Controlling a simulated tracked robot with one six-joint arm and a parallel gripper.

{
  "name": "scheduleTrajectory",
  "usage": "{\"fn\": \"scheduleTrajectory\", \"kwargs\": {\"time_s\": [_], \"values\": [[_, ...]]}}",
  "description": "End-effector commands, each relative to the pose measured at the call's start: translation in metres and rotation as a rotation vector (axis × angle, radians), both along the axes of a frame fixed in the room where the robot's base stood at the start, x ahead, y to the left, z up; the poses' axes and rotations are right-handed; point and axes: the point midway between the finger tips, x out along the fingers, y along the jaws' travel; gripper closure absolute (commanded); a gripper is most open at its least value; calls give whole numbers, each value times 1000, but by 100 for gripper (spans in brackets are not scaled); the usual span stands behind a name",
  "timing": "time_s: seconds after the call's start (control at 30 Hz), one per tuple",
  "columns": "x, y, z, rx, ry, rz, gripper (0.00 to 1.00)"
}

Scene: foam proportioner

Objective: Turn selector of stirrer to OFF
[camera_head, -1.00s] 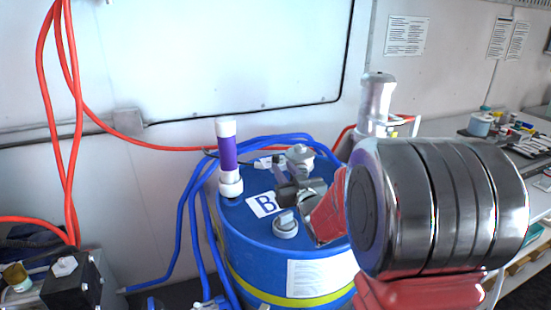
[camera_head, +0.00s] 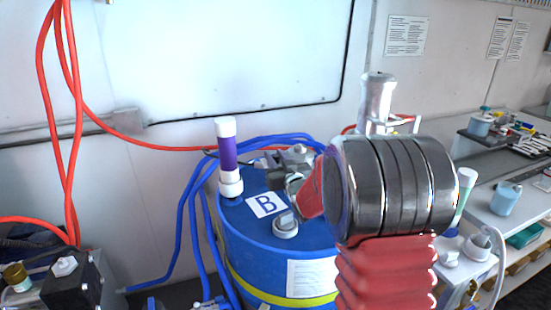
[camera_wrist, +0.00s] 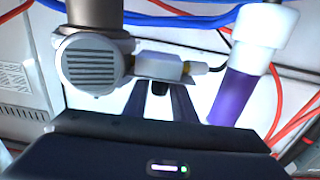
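The stirrer shows in the wrist view as a grey round motor housing (camera_wrist: 92,63) with a slotted face. A small white box (camera_wrist: 158,66) with a cable plug sits on its right side. I cannot make out a selector knob or its OFF mark. In the head view the stirrer stands on top of the blue drum (camera_head: 265,250) marked B, mostly hidden behind my gripper (camera_head: 286,162). In the wrist view my dark fingers reach up to just below the white box; a small dark shape lies between their tips. Whether they touch the box, or are open or shut, is unclear.
A purple and white tube (camera_head: 228,158) stands on the drum's left side, close right of the stirrer in the wrist view. A grey cap (camera_head: 286,226) is at the drum's front. Blue hoses (camera_head: 185,225) loop behind and left. A bench (camera_head: 505,215) stands at right.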

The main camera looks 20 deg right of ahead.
Motion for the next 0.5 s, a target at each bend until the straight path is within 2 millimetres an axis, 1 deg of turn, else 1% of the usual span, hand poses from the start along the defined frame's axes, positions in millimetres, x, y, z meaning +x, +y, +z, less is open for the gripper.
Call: {"fn": "scheduleTrajectory", "kwargs": {"time_s": [0.03, 0.07, 0.3, 0.33, 0.5], "values": [[0, 0, 0, 0, 0, 0, 80], [0, 0, 0, 0, 0, 0, 82], [0, 0, 0, 0, 0, 0, 99], [0, 0, 0, 0, 0, 0, 100], [0, 0, 0, 0, -1, 3, 100]]}}
